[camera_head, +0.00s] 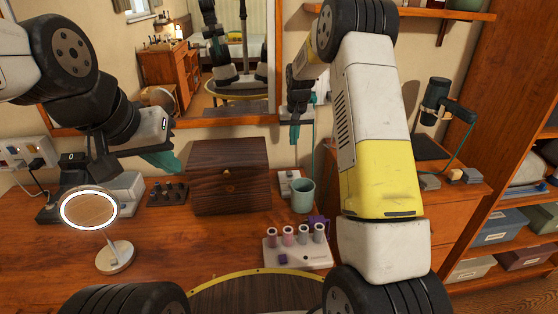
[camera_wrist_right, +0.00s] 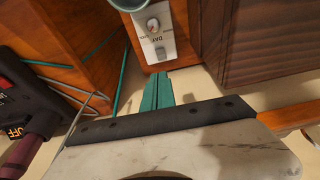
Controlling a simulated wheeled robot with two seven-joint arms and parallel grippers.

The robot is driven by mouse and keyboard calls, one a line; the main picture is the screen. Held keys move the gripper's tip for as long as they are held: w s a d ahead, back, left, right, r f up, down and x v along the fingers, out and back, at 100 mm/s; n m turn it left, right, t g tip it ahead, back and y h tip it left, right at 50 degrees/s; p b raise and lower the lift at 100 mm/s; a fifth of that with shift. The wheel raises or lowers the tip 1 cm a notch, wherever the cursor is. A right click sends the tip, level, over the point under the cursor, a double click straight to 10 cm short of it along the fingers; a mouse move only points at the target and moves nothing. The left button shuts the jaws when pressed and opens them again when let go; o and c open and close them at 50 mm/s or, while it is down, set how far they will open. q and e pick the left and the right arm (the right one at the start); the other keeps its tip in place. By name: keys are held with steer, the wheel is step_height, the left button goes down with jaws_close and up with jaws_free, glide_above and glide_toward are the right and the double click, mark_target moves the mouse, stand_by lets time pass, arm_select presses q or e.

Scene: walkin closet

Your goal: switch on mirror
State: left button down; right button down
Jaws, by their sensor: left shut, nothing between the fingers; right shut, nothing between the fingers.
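A small round vanity mirror (camera_head: 89,208) with a bright white ring stands on the left of the wooden dresser, on a round pale base (camera_head: 115,257). The ring looks lit. A large wood-framed wall mirror (camera_head: 240,85) hangs behind the dresser. My left gripper (camera_head: 166,160), with teal fingers, is shut and empty above the dresser, right of and above the vanity mirror. My right gripper (camera_head: 294,133) is shut and empty near the wall, above the cup. In the right wrist view its teal fingers (camera_wrist_right: 157,92) point toward a white panel (camera_wrist_right: 160,35) with a dial marked "DAY".
A dark wooden box (camera_head: 228,178) stands mid-dresser. A teal cup (camera_head: 303,196) and a white rack of rollers (camera_head: 297,247) are to its right. A wall outlet with plugs (camera_head: 27,153) is at far left. A device marked "OFF" (camera_wrist_right: 20,131) shows in the right wrist view.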

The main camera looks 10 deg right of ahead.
mark_target(289, 175)
steer(key=shift+w+a+f, duration=0.15)
steer(key=shift+w+f, duration=0.15)
steer(key=shift+f, duration=0.2)
steer(key=shift+w+a+f, duration=0.15)
steer(key=shift+w+f, duration=0.1)
steer(key=shift+f, duration=0.25)
steer(key=shift+f, duration=0.1)
steer(key=x, duration=0.8)
steer(key=s+x, duration=0.1)
steer(key=x, duration=0.3)
steer(key=shift+f, duration=0.95)
steer(key=shift+s+f, duration=0.15)
steer(key=shift+f, duration=0.2)
steer(key=shift+w+r, duration=0.35)
steer(key=shift+w, duration=0.35)
